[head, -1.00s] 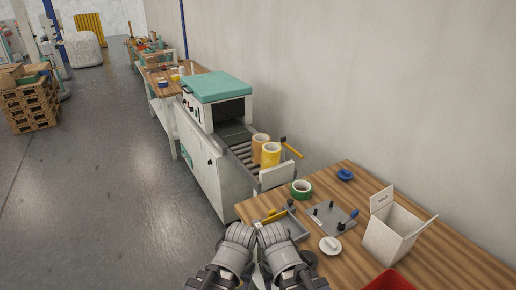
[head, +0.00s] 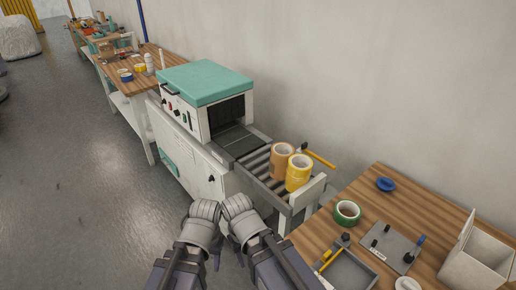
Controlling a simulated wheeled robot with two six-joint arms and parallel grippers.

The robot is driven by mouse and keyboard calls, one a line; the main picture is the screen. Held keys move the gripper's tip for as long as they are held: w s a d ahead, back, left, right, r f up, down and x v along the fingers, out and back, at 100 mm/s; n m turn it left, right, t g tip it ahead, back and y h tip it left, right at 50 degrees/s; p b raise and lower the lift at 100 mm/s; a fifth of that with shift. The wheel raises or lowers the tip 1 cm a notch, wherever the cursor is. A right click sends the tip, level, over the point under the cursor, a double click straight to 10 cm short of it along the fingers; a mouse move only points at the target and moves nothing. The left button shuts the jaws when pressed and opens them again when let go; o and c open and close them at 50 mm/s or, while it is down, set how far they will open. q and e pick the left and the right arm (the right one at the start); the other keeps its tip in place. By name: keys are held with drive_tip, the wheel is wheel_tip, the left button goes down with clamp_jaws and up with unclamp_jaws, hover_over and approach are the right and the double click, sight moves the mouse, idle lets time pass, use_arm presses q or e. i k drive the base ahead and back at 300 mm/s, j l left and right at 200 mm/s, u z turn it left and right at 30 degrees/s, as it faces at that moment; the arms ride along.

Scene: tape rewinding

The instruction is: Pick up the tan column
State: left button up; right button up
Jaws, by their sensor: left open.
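The tan column (head: 281,163) is an upright hollow cylinder, like stacked tape rolls. It stands on the roller conveyor (head: 255,162) at the outlet of the teal-topped machine. A yellow column (head: 298,174) stands close by it at the right and hides part of its side. My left gripper (head: 205,211) is open, in front of the machine and lower left of the column, well apart from it. My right gripper (head: 239,208) is beside it, also apart from the column. The fingers of both are hard to make out.
The machine (head: 206,84) has a dark opening behind the rollers. A white end plate (head: 306,194) and a yellow-handled bar (head: 320,158) border the conveyor. A wooden table (head: 400,215) at right holds a green tape roll (head: 347,212), a blue piece (head: 386,184), a grey tray and a white box.

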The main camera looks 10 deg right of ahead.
sight(281, 152)
drive_tip(key=i+j, duration=1.4)
drive_tip(key=i+j+z, duration=0.3)
drive_tip(key=j, duration=0.2)
drive_tip(key=z, duration=1.15)
drive_tip(key=i, duration=0.55)
